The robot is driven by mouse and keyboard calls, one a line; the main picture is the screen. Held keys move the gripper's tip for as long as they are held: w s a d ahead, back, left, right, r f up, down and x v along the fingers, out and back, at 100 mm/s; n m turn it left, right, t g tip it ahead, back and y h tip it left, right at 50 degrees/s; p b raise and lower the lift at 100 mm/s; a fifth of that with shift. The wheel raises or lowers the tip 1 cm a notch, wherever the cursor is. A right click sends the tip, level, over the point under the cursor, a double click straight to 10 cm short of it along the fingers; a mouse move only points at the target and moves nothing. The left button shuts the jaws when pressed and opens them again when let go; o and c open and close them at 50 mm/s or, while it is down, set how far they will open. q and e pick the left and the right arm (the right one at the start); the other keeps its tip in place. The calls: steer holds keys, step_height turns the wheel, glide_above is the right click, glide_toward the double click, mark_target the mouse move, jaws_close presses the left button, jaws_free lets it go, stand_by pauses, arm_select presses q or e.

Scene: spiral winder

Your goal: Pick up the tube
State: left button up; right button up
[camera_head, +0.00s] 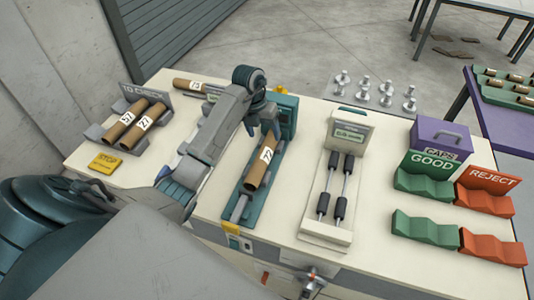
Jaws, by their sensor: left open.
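A brown cardboard tube (262,165) with a white number label lies lengthwise on a narrow teal device (277,163) mid-table. My left gripper (262,118) is open at the far end of this tube, with the arm reaching over the table from the left. I cannot tell whether its fingers touch the tube. Two more labelled tubes, one on the left (118,127) and one on the right (144,127), lie side by side in a grey rack (97,132) with a "TO CHECK" sign. Another tube (187,85) lies behind, partly hidden by my arm. My right gripper is not in view.
Green cradles (425,228) and orange cradles (492,247) sit at the right, by a purple caps box (440,137). Metal pegs (385,92) stand at the back. A yellow stop plate (104,162) lies at left.

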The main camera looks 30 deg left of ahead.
mark_target(262, 154)
arm_select(q)
steer(key=shift+g, duration=0.3)
steer(key=f+b, duration=0.5)
steer(key=shift+s+a+f, duration=0.15)
steer(key=shift+s+a, duration=0.05)
steer(key=shift+a, duration=0.05)
steer(key=shift+s+d+f+b, duration=0.1)
steer(key=shift+s+f+b, duration=0.05)
steer(key=shift+f+b, duration=0.55)
steer(key=f, duration=0.2)
steer(key=shift+s+d+f+p, duration=0.1)
steer(key=shift+d+f+p, duration=0.15)
steer(key=shift+f+p, duration=0.15)
steer(key=shift+f, duration=0.4)
steer(key=c, duration=1.2)
